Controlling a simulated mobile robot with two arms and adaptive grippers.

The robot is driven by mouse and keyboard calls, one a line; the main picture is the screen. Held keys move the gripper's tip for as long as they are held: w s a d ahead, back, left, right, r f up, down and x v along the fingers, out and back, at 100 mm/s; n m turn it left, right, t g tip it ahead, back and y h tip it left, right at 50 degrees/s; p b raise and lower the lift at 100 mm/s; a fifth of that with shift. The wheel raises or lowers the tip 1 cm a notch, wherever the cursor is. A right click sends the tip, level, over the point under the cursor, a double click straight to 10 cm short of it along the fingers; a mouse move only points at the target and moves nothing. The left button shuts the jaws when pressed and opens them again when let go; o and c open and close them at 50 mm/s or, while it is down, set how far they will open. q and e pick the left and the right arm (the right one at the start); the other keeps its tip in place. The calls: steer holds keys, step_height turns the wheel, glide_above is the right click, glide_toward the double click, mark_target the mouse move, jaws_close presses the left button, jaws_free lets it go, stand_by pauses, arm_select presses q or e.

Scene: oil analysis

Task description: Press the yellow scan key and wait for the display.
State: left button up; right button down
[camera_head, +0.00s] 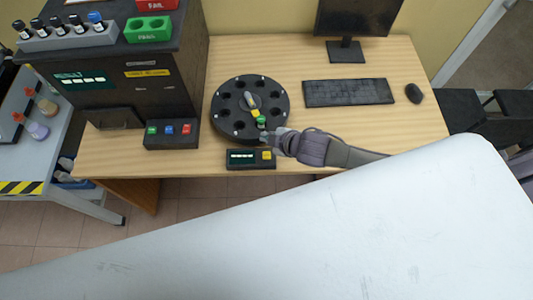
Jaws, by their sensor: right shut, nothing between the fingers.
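The small dark scanner box (236,165) sits near the front edge of the wooden desk. Its lit display (242,156) shows a row of pale marks too small to read. The yellow scan key (267,155) is at the right end of its top. My right gripper (266,137) comes in from the right and is shut and empty. Its tip is just behind the yellow key in the picture, by the front rim of the round black carousel (224,122). I cannot tell its height above the key. My left gripper is not in view.
A green-capped piece (262,121) shows on the carousel. A three-button box (171,134) stands left, before a dark analyser (150,93). The keyboard (346,92), mouse (413,93) and monitor (346,50) are behind right. The desk between carousel and keyboard is clear.

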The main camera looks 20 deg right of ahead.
mark_target(268, 156)
step_height(268, 156, down, 8)
steer(key=b, duration=0.8)
steer(key=shift+r, duration=0.1)
steer(key=shift+f, duration=0.45)
steer(key=shift+f, duration=0.15)
stand_by(0.5)
steer(key=shift+f+b, duration=0.25)
steer(key=shift+b, duration=0.05)
steer(key=shift+f, duration=0.55)
stand_by(0.6)
stand_by(0.3)
steer(key=shift+r+p, duration=0.9)
steer(key=shift+r, duration=0.05)
